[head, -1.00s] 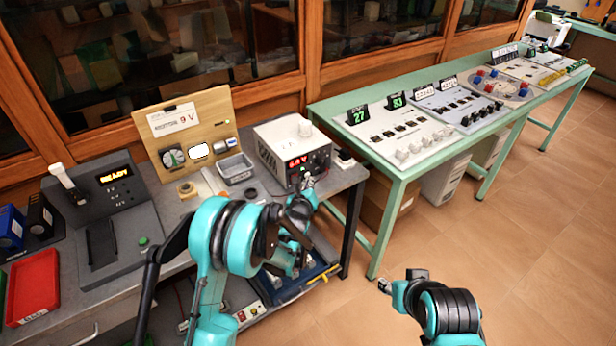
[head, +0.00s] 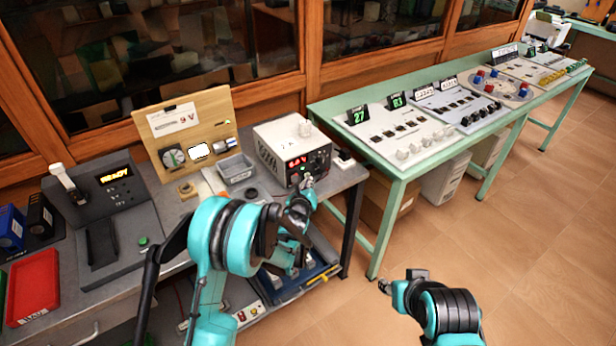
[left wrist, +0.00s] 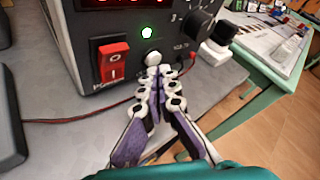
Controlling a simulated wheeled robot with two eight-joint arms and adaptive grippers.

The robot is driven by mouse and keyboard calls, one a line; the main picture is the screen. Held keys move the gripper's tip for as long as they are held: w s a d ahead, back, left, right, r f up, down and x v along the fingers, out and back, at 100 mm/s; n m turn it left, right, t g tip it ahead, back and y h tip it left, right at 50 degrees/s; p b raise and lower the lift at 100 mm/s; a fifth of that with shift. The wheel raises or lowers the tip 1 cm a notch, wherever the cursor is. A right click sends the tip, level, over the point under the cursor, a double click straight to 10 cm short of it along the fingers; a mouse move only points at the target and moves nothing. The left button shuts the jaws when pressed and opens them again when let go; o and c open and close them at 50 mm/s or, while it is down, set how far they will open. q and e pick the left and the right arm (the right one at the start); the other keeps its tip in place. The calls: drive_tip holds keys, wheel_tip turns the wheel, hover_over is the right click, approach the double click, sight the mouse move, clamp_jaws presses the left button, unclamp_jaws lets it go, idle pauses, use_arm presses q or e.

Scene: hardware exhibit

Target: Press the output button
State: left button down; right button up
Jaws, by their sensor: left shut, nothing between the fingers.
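The power supply (head: 272,142) is a white box with a dark front panel and a red display, at the right end of the grey bench. In the left wrist view its panel (left wrist: 75,50) shows a red rocker switch (left wrist: 112,62), a lit green-white light (left wrist: 147,32) and a round pale button (left wrist: 152,58) below the light. My left gripper (left wrist: 158,72) is shut and empty, its tips at or just in front of that button; contact cannot be told. In the head view my left gripper (head: 307,182) is at the panel's lower front. My right gripper (head: 384,286) is over the floor, its fingers unclear.
A wooden board (head: 187,125) with a gauge and a 9 V card stands behind a grey tray (head: 235,167). A black knob (left wrist: 197,27) is right of the button. A green table (head: 375,150) with panels stands to the right.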

use_arm(q)
drive_tip(key=shift+w, duration=0.1)
idle(0.4)
drive_tip(key=shift+w+a, duration=0.25)
drive_tip(key=shift+a, duration=0.05)
drive_tip(key=shift+d, duration=0.1)
drive_tip(key=shift+s+d+b, duration=0.2)
drive_tip(key=shift+s+b, duration=0.15)
drive_tip(key=shift+s+d, duration=0.3)
drive_tip(key=shift+s, duration=0.1)
drive_tip(key=shift+s+d+b, duration=0.15)
drive_tip(key=shift+s+d, duration=0.6)
drive_tip(key=shift+s, duration=0.3)
drive_tip(key=shift+s+d+b, duration=0.15)
drive_tip(key=shift+s+d, duration=0.6)
drive_tip(key=shift+s, duration=0.25)
